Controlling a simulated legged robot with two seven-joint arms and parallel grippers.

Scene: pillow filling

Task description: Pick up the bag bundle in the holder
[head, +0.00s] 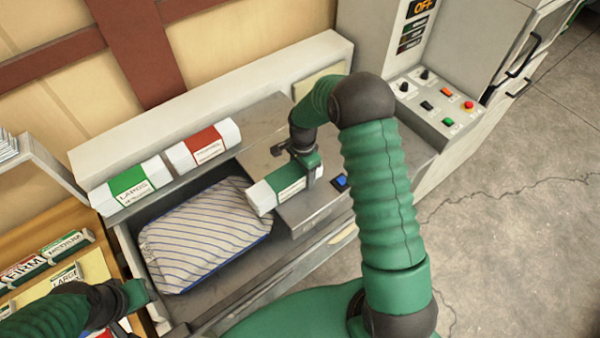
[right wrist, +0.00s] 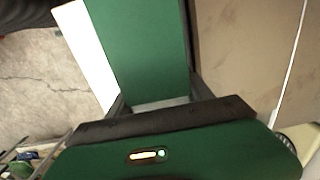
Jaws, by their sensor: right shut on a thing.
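My right gripper (head: 310,168) is shut on a white bundle with a green band (head: 284,188), above the grey metal counter beside the tray. In the right wrist view the bundle's green face (right wrist: 140,45) and white side (right wrist: 85,50) fill the space between the fingers (right wrist: 160,98). Two similar bundles lie on the pale ledge behind: one with a green label reading LARGE (head: 130,183) and one with a red label (head: 205,143). My left gripper (head: 135,294) is at the lower left; its fingers are not clear.
A striped pillow (head: 203,235) lies in the grey tray (head: 265,262) in front of the ledge. A control panel (head: 440,105) stands at the upper right. A blue button (head: 341,181) is near my right gripper.

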